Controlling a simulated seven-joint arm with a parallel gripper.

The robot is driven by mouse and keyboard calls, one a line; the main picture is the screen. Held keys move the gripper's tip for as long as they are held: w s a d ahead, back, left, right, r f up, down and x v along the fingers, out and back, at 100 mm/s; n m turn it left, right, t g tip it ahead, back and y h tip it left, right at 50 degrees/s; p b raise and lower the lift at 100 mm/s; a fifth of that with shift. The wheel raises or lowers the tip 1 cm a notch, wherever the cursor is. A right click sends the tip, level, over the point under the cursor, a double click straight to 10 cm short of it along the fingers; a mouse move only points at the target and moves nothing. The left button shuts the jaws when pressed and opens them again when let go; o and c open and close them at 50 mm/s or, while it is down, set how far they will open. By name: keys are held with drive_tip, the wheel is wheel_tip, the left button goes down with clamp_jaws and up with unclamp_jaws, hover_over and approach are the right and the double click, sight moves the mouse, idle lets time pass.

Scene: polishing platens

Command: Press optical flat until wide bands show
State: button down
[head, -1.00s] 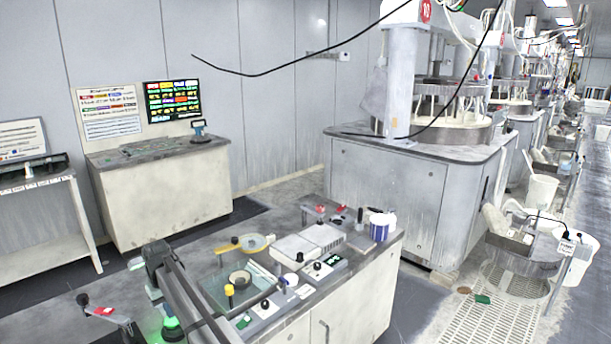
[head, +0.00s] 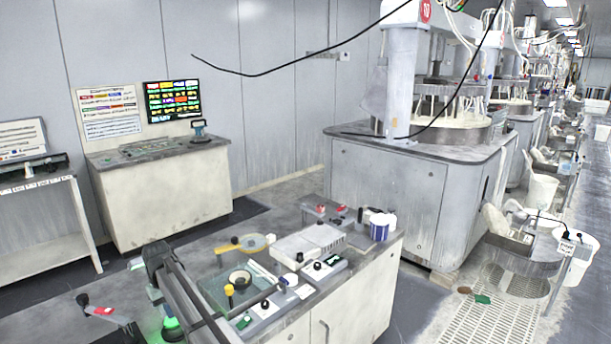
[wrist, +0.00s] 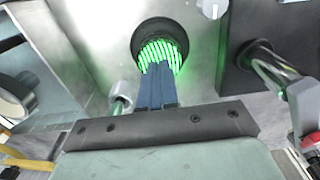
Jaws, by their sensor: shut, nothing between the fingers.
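The optical flat (wrist: 163,50) glows green at the top centre of the wrist view, seated in a dark round ring (wrist: 139,37). Several narrow, curved green bands cross its face. In the head view the green glow (head: 172,327) shows at the bottom left, partly hidden by dark bars. My gripper (wrist: 157,70) has its two blue fingers shut together with nothing between them. Their tips overlap the near edge of the flat in the wrist view. Whether they touch the glass I cannot tell. I cannot make the gripper out clearly in the head view.
A black block with a metal rod (wrist: 272,65) stands right of the flat. The bench (head: 356,290) carries a yellow-handled magnifier (head: 250,242), a white box (head: 295,250), a white-and-blue tub (head: 380,226) and a yellow-knobbed post (head: 229,291). A red-marked lever (head: 103,310) lies at the left.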

drive_tip(key=shift+f, duration=0.7)
idle(1.6)
drive_tip(key=shift+r, duration=0.1)
drive_tip(key=shift+r, duration=3.45)
